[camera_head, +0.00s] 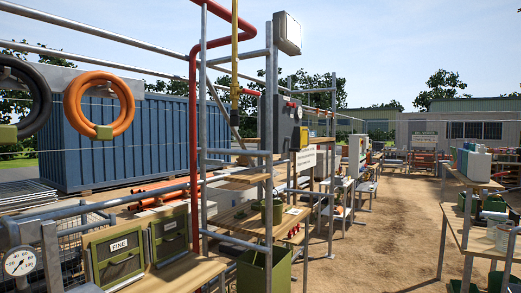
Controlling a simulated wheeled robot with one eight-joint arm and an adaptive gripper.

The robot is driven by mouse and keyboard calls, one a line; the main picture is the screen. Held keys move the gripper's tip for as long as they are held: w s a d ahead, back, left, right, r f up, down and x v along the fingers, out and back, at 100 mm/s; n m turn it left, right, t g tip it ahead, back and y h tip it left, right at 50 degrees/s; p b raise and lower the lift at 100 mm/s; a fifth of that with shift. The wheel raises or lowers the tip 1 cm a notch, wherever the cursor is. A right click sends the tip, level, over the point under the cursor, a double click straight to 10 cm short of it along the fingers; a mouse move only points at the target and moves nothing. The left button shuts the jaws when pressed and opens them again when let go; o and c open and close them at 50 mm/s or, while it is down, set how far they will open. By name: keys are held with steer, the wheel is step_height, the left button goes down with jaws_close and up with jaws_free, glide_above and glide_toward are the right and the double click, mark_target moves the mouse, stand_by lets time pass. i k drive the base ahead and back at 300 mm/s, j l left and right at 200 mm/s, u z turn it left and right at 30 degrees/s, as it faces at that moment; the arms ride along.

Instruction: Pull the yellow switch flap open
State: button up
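A grey switch box (284,122) is mounted on the upright metal posts near the middle of the view. A small yellow part (303,137) shows on its right side; it may be the switch flap, but it is too small to tell whether it is shut or open. A yellow vertical pipe or strap (235,45) hangs to the left of the box. My gripper is not in view.
Metal posts and a red pipe (193,130) stand before the box. Green bins (265,272), a FINE-labelled case (118,257) and wooden shelves crowd the front left. Hoses (99,132) hang at upper left. Sandy ground (385,235) is open at centre right; a table (470,183) stands right.

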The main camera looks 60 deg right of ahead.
mark_target(304, 132)
steer(key=z, duration=2.2)
steer(key=i+l, duration=0.2)
steer(key=i, duration=0.4)
steer(key=i+l, duration=0.15)
steer(key=i, duration=0.4)
steer(key=l+z, duration=0.05)
